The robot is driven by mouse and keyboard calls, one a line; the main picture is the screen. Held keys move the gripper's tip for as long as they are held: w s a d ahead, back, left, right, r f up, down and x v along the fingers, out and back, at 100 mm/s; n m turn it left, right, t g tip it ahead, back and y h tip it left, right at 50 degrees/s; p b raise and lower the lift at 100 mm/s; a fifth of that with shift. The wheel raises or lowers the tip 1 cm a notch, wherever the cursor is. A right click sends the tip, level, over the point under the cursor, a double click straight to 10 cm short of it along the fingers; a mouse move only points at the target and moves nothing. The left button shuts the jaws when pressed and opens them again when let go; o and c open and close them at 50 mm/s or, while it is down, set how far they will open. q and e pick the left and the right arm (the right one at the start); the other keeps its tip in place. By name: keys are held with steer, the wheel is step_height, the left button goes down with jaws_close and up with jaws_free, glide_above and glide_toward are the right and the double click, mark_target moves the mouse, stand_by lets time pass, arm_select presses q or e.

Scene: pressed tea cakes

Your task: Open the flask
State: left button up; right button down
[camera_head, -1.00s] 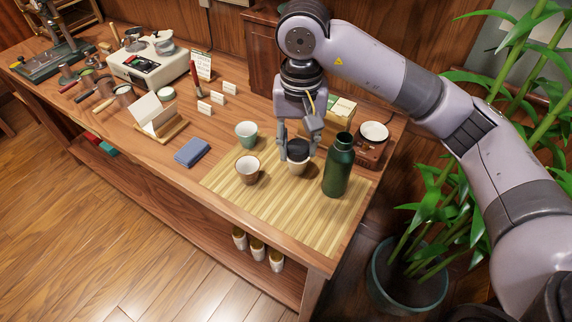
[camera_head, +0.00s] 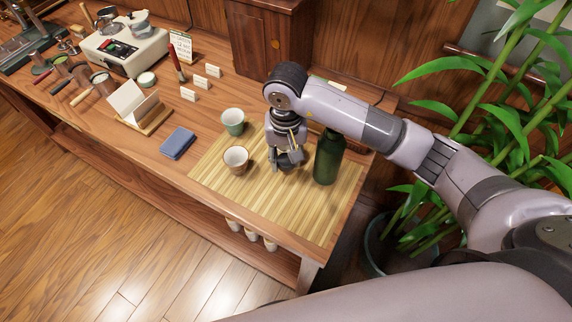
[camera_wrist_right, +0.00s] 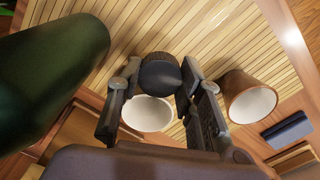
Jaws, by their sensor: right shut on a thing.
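The green flask (camera_head: 328,160) stands upright on the bamboo mat (camera_head: 262,199); my right arm covers part of its top in the head view. Its green body also shows at the left of the right wrist view (camera_wrist_right: 48,75), with its mouth out of sight. My right gripper (camera_head: 287,160) is left of the flask, low over the mat. It is shut on a black cap (camera_wrist_right: 160,72), which shows between the fingertips in the wrist view. A pale cup (camera_wrist_right: 148,113) is close to the cap; I cannot tell whether they touch. My left gripper is not in view.
A brown cup (camera_head: 236,160) and a pale green cup (camera_head: 233,121) stand left of my right gripper. A folded blue cloth (camera_head: 178,143) lies left of the mat. The mat's front part is bare. A wooden cabinet (camera_head: 270,45) stands behind.

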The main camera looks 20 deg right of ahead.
mark_target(286, 176)
steer(key=shift+s+f, duration=0.15)
steer(key=shift+f, duration=0.5)
step_height(286, 176, down, 3)
steer(key=shift+f+p, duration=0.2)
steer(key=shift+p, duration=0.3)
steer(key=shift+f, duration=0.15)
steer(key=shift+f+b, duration=0.15)
steer(key=shift+b, duration=0.15)
steer(key=c, duration=1.1)
jaws_free()
